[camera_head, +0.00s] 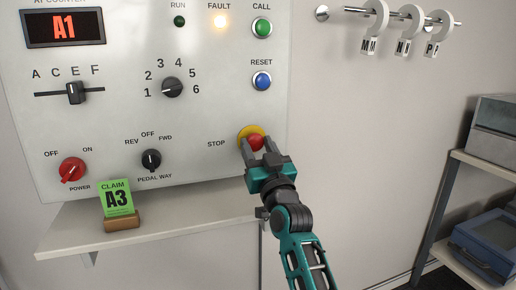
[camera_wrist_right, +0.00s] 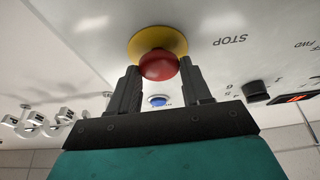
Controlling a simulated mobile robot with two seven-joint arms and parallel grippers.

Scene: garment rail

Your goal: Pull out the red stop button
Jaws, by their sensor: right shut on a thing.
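The red stop button (camera_head: 256,143) sits on a round yellow base at the lower right of the white control panel, beside the word STOP. My right gripper (camera_head: 254,147) reaches up to it from below, with its dark fingers on either side of the red head. In the right wrist view the red stop button (camera_wrist_right: 159,66) shows between the tips of my right gripper (camera_wrist_right: 158,78), in front of its yellow base (camera_wrist_right: 150,38). The fingers are shut on the button. My left gripper is not in view.
The panel (camera_head: 215,110) also carries a green CALL button (camera_head: 262,27), a blue RESET button (camera_head: 262,81), knobs and a lit FAULT lamp (camera_head: 220,22). A shelf (camera_head: 170,232) below holds a green claim card (camera_head: 117,198). A rail with tagged rings (camera_head: 410,18) and a rack stand at the right.

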